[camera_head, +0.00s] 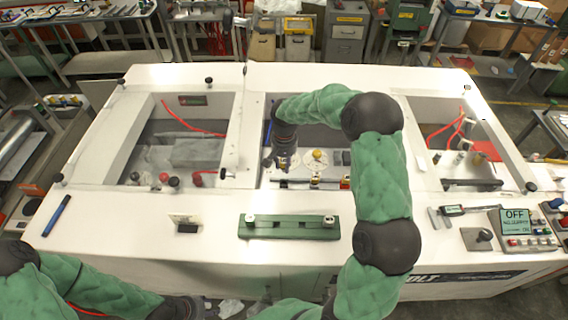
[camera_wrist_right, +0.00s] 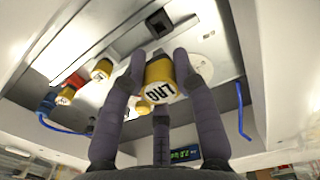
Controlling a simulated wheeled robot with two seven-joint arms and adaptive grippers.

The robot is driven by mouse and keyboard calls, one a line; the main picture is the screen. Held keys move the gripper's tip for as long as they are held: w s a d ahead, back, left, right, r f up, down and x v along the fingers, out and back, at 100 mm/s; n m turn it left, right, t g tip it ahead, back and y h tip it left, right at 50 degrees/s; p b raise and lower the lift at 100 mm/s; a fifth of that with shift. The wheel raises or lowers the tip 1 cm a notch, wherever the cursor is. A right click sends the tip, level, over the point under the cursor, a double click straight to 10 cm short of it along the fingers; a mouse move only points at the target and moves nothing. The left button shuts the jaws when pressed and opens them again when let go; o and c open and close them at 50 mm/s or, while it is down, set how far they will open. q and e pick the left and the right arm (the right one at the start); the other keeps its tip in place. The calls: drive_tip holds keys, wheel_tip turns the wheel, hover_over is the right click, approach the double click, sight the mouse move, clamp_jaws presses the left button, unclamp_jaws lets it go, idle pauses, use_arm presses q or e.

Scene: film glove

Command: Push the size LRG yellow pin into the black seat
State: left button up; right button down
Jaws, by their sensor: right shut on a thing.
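In the wrist view, the yellow pin (camera_wrist_right: 159,72) has a white end with dark lettering that seems to read LRG upside down. My right gripper (camera_wrist_right: 158,82) is shut on it, with fingers on both sides. A black square seat (camera_wrist_right: 158,23) with a dark opening sits in the metal plate beyond the pin, apart from it in the picture. In the head view my right gripper (camera_head: 284,160) reaches down into the middle opening of the white bench, and the seat is not clear there. My left gripper (camera_head: 188,308) is at the bottom edge, partly cut off.
Other yellow pins (camera_wrist_right: 102,69) stand on the plate, with a red and a blue part near them. The white bench (camera_head: 140,220) walls border the opening. A green bar (camera_head: 290,232) and a control box reading OFF (camera_head: 515,217) lie along the front ledge.

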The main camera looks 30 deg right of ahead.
sight(284, 160)
drive_tip(key=shift+f+b, duration=2.1)
drive_tip(key=shift+f, duration=0.85)
drive_tip(key=shift+b, duration=0.4)
drive_tip(key=shift+f+b, duration=1.2)
drive_tip(key=shift+f, duration=0.25)
drive_tip(key=c, duration=0.9)
unclamp_jaws()
wheel_tip(284, 160, up, 12)
drive_tip(key=shift+r, duration=0.1)
